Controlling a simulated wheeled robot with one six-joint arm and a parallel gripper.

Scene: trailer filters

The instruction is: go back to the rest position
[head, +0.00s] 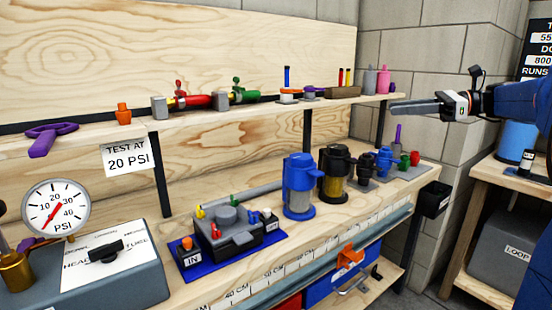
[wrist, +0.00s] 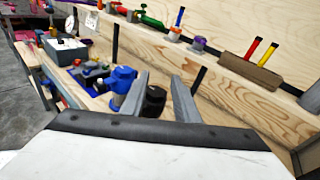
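My gripper (head: 425,107) is at the right in the head view, raised near the right end of the upper shelf, with nothing seen in it. In the wrist view its two fingers (wrist: 158,98) stand apart with a gap between them. The black-lidded filter (wrist: 153,101) shows through that gap, farther off on the bench. In the head view the blue filter (head: 299,186) and the black-lidded filter (head: 335,174) stand upright side by side on the bench, well apart from my gripper.
The upper shelf (head: 222,116) carries valves, a brown block with pens (head: 343,91) and bottles. Smaller filters stand on a grey mat (head: 412,171). A pressure gauge (head: 56,208) is at left. A side table (head: 500,170) with a blue container (head: 517,138) stands at right.

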